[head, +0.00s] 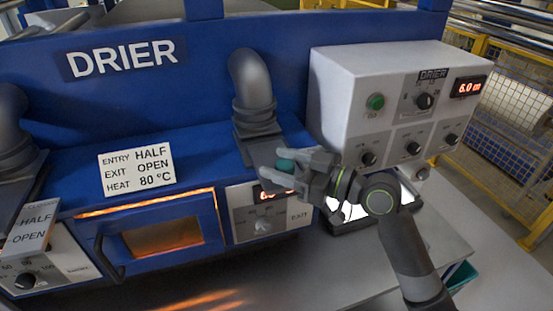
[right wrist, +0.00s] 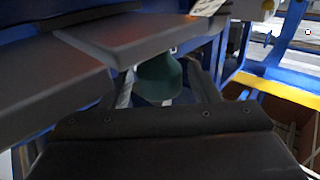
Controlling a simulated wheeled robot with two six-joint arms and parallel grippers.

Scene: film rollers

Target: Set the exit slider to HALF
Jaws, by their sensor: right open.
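The exit duct (head: 252,85) stands on the right part of the blue drier, with a dark grey slider plate (head: 262,150) at its foot. A green knob (head: 286,165) shows at the plate's right edge. My right gripper (head: 281,166) is open, with its fingers on either side of the knob. In the right wrist view the knob (right wrist: 160,78) sits between the two fingers under a grey plate (right wrist: 130,35); contact cannot be told. The exit slider's HALF and OPEN marks are not readable here. My left gripper is out of view.
A white sign (head: 136,168) reads ENTRY HALF, EXIT OPEN, HEAT 80 °C. The entry slider plate (head: 32,228) at left shows HALF and OPEN. The exit dial panel (head: 264,218) lies below the gripper. A white control box (head: 395,95) stands close on the right.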

